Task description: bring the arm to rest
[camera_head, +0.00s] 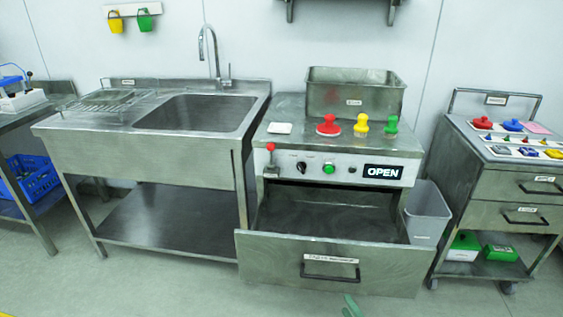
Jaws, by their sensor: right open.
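My right gripper (352,306) shows only as small green tips at the bottom edge of the picture. It is open, with nothing seen between the tips, and appears in front of the steel machine's pulled-out drawer (330,268). The machine's front panel (345,170) has a red-knobbed lever (271,148), a black dial, a green button (328,168) and a display (383,172) reading OPEN. The drawer looks empty. The rest of my right arm is out of the picture, and my left gripper is not in view.
A steel sink table (160,150) stands left of the machine. Red, yellow and green knobbed pieces (361,125) and a steel bin (355,95) are on the machine top. A grey bin (428,215) and a wheeled cart (500,180) stand right. Front floor is clear.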

